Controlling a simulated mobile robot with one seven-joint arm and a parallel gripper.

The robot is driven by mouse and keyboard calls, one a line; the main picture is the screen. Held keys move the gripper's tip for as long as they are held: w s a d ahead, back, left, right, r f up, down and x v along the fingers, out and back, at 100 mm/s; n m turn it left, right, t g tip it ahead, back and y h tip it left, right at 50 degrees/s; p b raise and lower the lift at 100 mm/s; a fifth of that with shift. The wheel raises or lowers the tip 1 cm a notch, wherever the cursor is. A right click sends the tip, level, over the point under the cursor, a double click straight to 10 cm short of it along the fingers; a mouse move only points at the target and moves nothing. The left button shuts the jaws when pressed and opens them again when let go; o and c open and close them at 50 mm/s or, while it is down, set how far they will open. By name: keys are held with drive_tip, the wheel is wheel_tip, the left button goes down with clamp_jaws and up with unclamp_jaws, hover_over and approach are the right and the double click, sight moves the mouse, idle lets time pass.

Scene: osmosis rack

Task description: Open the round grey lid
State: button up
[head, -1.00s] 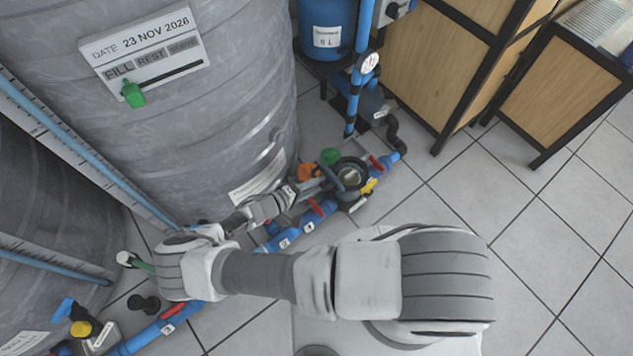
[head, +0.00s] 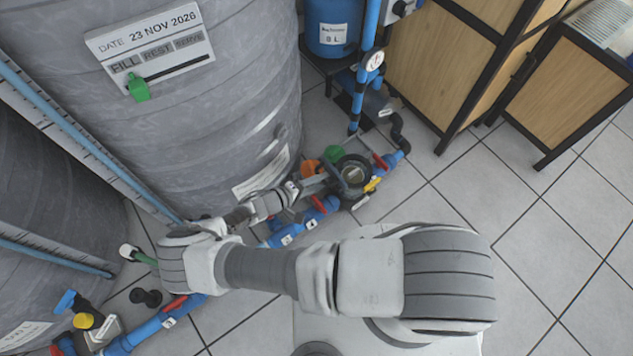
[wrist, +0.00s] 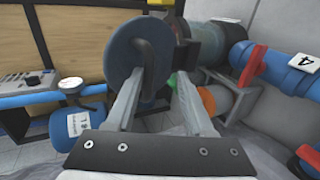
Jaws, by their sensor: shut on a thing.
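The round grey lid (wrist: 128,45) is a blue-grey disc beside a dark bracket and a cylindrical body (wrist: 208,42) in the wrist view. In the head view my gripper (head: 322,183) reaches the round dark fitting (head: 354,172) on the pipework, and the exact contact is too small to tell. How far the lid stands from the body is unclear.
A large grey tank (head: 215,110) stands close to the left of my arm. Blue pipes with red valve handles (head: 318,204) run below the fitting. A green knob (head: 334,154) and orange part (head: 309,167) sit beside it. Tiled floor at right is clear.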

idle(0.4)
drive_tip(key=p+v, duration=0.3)
drive_tip(key=v, duration=1.4)
drive_tip(key=shift+p, duration=0.4)
drive_tip(key=shift+s+a, duration=0.15)
